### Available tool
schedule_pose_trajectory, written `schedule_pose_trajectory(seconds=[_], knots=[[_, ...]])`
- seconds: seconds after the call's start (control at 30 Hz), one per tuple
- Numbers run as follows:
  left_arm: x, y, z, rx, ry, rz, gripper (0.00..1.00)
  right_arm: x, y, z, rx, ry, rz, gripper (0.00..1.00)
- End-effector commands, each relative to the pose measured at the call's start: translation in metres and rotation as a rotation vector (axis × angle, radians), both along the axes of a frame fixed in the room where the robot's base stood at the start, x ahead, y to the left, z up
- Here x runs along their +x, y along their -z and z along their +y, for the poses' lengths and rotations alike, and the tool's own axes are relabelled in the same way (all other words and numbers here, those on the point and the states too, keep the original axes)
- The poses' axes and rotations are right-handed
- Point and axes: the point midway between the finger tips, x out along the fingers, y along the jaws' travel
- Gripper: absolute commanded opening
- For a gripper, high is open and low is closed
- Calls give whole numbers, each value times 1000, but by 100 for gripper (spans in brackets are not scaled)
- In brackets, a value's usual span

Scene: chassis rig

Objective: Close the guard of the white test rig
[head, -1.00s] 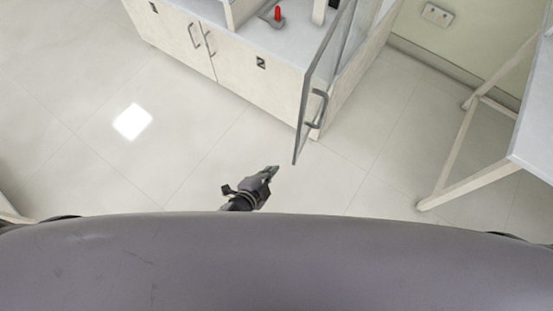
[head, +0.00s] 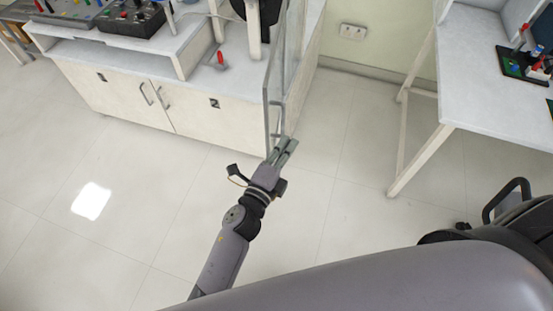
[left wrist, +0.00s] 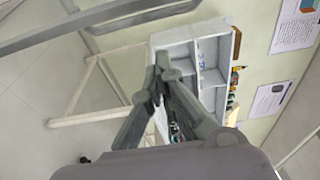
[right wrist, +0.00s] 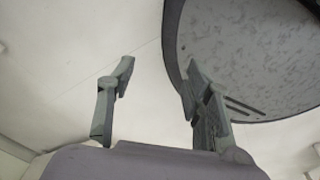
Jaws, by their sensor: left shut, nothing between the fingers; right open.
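The white test rig (head: 125,97) stands at the upper middle of the head view, with cabinet doors below its top. Its guard (head: 266,108), a clear panel in a grey frame, stands swung out at the rig's right end. My left gripper (head: 289,144) is shut and empty at the lower near end of the guard, overlapping it in the picture; I cannot tell if they touch. In the left wrist view, the shut left fingers (left wrist: 166,76) are below a grey bar (left wrist: 120,18), apparently part of the guard. My right gripper (right wrist: 158,72) is open and empty, outside the head view.
A red-topped switch (head: 221,60) sits on the rig's top. A white table (head: 480,85) with coloured parts stands at the right; its legs reach the floor near the rig. The floor (head: 330,185) between them is clear. A wall socket (head: 353,31) is behind.

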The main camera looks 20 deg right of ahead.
Motion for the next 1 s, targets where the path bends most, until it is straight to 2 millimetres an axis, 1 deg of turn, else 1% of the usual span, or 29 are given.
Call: schedule_pose_trajectory(seconds=[0.03, 0.1, 0.13, 0.2, 0.4, 0.6, 0.83, 1.0], knots=[[9, -1, -9, -4, -1, -1, 0, -3, 0, 0, 0, 0, 4, 46], [18, -1, -13, -1, -1, 1, 0, -6, -1, 0, 0, -1, 9, 46], [19, -2, -4, 3, -3, 1, 0, -8, -6, 1, 1, -2, 13, 46], [23, -2, 7, 3, -2, 1, 0, -11, -9, 2, 1, -3, 17, 46], [30, 0, 22, 1, -1, 1, 0, -11, -13, 4, 3, -3, 17, 46], [30, 1, 24, 0, -1, 1, 0, -11, -13, 8, 8, -4, 17, 46], [31, 1, 25, 0, 1, 1, 0, -10, -13, 8, 9, -4, 15, 46], [35, 1, 34, 1, 26, -1, 0, -9, -16, 8, 8, -4, 13, 46]])
